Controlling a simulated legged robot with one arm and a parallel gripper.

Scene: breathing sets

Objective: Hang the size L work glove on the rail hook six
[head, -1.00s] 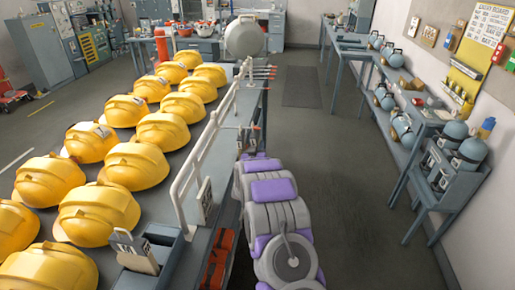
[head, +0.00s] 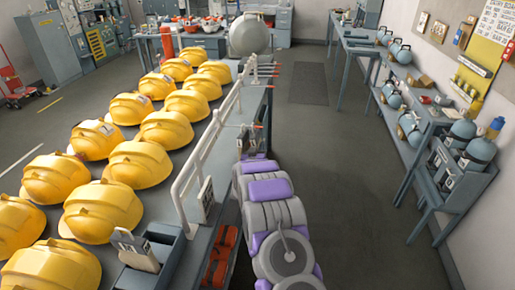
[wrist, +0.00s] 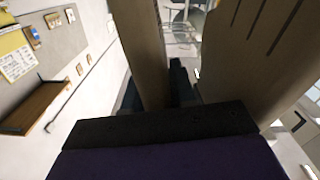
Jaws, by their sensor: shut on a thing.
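In the wrist view, my gripper (wrist: 178,85) is shut on a beige work glove (wrist: 255,45) with dark lines between its fingers. A second beige flap (wrist: 138,45) shows on the left; I cannot tell if it is part of the same glove. The size mark is not readable. In the head view, my gripper (head: 250,141) is beyond my grey and purple arm, beside the table's right edge, and the glove is hard to make out there. The white rail (head: 207,147) runs along that edge. Red-tipped hooks (head: 266,73) stick out at its far end; their numbers are not readable.
Several yellow helmets (head: 140,163) cover the table left of the rail. A grey box (head: 160,240) with a beige flat item (head: 134,250) stands at the near edge. A shelf bench (head: 425,150) with cylinders lines the right wall. The floor aisle (head: 345,170) between is clear.

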